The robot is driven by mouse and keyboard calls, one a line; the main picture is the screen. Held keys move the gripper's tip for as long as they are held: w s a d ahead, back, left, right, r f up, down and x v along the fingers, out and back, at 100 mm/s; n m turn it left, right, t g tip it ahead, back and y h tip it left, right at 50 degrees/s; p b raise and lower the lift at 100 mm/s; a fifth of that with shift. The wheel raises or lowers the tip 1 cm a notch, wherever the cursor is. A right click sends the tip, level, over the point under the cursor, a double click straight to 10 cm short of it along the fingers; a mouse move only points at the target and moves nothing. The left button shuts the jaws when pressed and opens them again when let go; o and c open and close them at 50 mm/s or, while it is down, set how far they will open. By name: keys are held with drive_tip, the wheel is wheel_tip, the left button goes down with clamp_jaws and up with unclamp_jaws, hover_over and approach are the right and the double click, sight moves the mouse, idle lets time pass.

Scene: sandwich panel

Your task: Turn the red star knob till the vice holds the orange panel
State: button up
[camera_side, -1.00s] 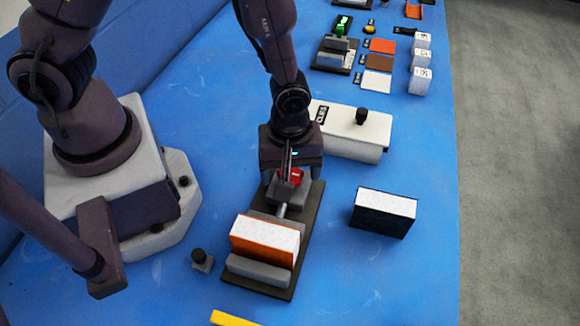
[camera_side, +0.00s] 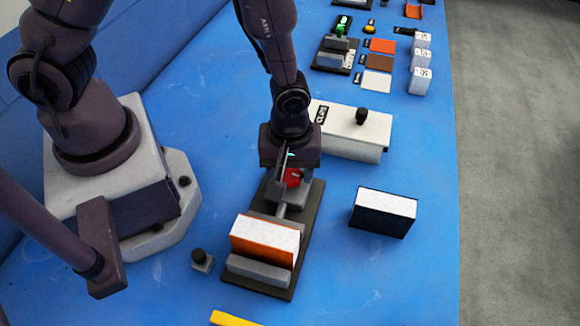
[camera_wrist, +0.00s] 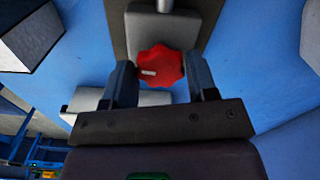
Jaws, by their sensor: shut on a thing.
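The red star knob (camera_wrist: 160,66) is at the end of the vice's screw, and my gripper (camera_wrist: 160,78) is shut on it, one finger on each side. In the side view the knob (camera_side: 292,178) is partly hidden by my gripper (camera_side: 285,178). The vice (camera_side: 258,273) is grey on a dark base plate. The orange panel (camera_side: 262,251) with a white top face stands upright between the vice's grey jaws. I cannot tell from this angle whether both jaws touch it.
A dark block with a white top (camera_side: 384,212) stands right of the vice. A white box with a black knob (camera_side: 350,132) is behind it. A small black button (camera_side: 200,259) sits left of the vice. Blue table is clear at the lower right.

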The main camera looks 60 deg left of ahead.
drive_tip(key=m, duration=1)
drive_tip(key=shift+m, duration=0.4)
drive_tip(key=m, duration=0.3)
drive_tip(key=shift+m, duration=0.3)
drive_tip(key=m, duration=1)
drive_tip(key=shift+m, duration=0.3)
drive_tip(key=o, duration=0.9)
